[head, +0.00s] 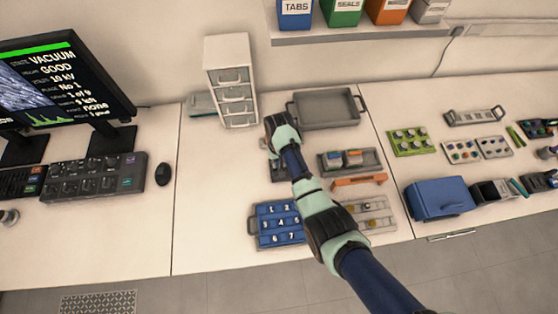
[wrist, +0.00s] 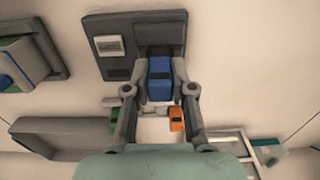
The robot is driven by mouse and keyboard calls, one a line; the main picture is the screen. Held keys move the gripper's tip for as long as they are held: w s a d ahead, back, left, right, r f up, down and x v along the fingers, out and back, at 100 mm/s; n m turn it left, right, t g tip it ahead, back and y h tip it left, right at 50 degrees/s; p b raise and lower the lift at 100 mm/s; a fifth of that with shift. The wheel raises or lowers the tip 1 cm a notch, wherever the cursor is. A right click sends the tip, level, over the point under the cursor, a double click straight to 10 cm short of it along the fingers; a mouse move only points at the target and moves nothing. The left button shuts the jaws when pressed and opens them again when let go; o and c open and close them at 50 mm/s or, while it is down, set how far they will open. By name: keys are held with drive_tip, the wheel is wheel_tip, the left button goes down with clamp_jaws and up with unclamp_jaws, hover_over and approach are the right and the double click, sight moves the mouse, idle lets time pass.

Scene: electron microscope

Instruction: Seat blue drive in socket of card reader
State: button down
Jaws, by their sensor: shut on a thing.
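The blue drive (wrist: 159,80) is between the fingertips of my gripper (wrist: 163,92) in the wrist view, and the gripper is shut on it. The card reader (wrist: 118,70) is a dark grey flat block with a small pale screen, just beyond the drive. The drive's far end lines up with the dark socket area of the reader; I cannot tell whether it is inside or above it. In the head view my gripper (head: 281,134) is over the reader (head: 277,172), which my arm largely hides. The drive is not visible there.
A holder (head: 368,168) with small coloured blocks stands right of the reader, and an empty grey tray (head: 327,122) behind. A drawer cabinet (head: 228,75) is at the back left. A blue numbered rack (head: 258,226) lies in front. The bench left of the reader is clear.

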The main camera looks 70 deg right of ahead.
drive_tip(key=shift+f, duration=0.95)
drive_tip(key=shift+f, duration=0.5)
idle(1.2)
drive_tip(key=c, duration=0.9)
unclamp_jaws()
wheel_tip(320, 180, up, 12)
drive_tip(key=shift+w, duration=0.1)
